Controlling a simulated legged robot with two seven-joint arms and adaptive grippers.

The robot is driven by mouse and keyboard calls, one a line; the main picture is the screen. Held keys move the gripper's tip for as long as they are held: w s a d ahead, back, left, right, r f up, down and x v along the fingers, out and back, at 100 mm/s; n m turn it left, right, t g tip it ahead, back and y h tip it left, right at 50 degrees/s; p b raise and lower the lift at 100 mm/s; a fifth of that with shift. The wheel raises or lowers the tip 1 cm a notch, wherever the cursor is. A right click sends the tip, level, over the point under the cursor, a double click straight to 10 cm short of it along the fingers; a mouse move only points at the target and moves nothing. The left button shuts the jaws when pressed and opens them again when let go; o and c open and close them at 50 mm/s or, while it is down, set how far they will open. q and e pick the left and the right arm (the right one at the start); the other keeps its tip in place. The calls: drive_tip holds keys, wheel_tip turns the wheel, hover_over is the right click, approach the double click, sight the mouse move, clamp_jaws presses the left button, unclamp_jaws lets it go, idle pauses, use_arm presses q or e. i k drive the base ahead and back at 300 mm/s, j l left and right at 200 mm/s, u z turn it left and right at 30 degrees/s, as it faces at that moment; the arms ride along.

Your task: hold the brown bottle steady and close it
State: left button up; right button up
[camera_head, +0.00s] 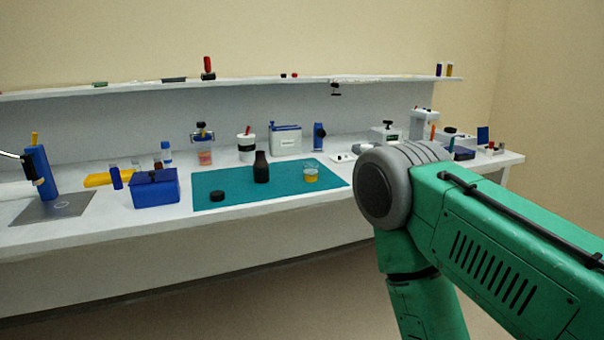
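The brown bottle (261,167) stands upright on the teal mat (232,196) on the white bench. It looks very dark. Its top looks uncapped, though it is small in the view. A black cap-like disc (217,196) lies on the mat to the left of the bottle and nearer to me, apart from it. My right arm comes in from the right, but its gripper is out of view. My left gripper is not in view either.
A small cup of amber liquid (310,175) stands on the mat right of the bottle. A blue box (155,188) stands left of the mat. A white container (246,147) and a white-and-blue box (286,139) stand behind. A long shelf (120,87) runs above.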

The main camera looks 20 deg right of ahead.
sight(262, 175)
drive_tip(key=i+l+u, duration=0.1)
drive_tip(key=l+u, duration=0.2)
drive_tip(key=u, duration=0.15)
drive_tip(key=i+l+u, duration=0.1)
drive_tip(key=l+u, duration=0.55)
drive_tip(key=u, duration=0.2)
drive_tip(key=l+u, duration=0.1)
drive_tip(key=l, duration=0.5)
drive_tip(key=k+l+u, duration=0.1)
drive_tip(key=l, duration=0.5)
drive_tip(key=k+l, duration=0.1)
drive_tip(key=l, duration=0.55)
drive_tip(key=k+l+u, duration=0.15)
drive_tip(key=l, duration=0.45)
drive_tip(key=i, duration=0.05)
